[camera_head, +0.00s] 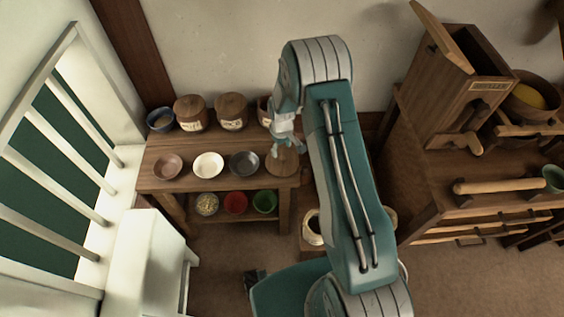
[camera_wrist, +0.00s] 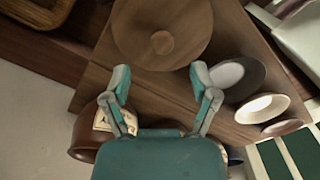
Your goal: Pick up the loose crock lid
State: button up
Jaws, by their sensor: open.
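The loose crock lid is a round wooden disc with a small knob. It lies flat at the right end of the wooden bench (camera_head: 145,184), and in the head view the lid (camera_head: 284,166) is partly covered by my gripper (camera_head: 286,146). In the wrist view the lid (camera_wrist: 190,22) is at the top middle, with its knob in line with the gap between the fingers. My gripper (camera_wrist: 160,74) is open and empty above the lid's near edge. Whether a finger touches the lid cannot be told. A labelled crock (camera_wrist: 90,122) stands beside my gripper, and my arm partly hides it in the head view.
Two lidded crocks (camera_head: 190,112) (camera_head: 231,110) and a blue bowl (camera_head: 160,119) stand along the back wall. Brown, white and grey bowls (camera_head: 244,163) sit left of the lid. Filled bowls (camera_head: 235,203) stand on the lower shelf. A wooden cabinet (camera_head: 445,95) stands to the right.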

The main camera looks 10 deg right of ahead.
aim_at(282, 157)
jog(key=f, duration=0.5)
jog(key=shift+s+f, duration=0.1)
jog(key=shift+s, duration=0.15)
grip_shut()
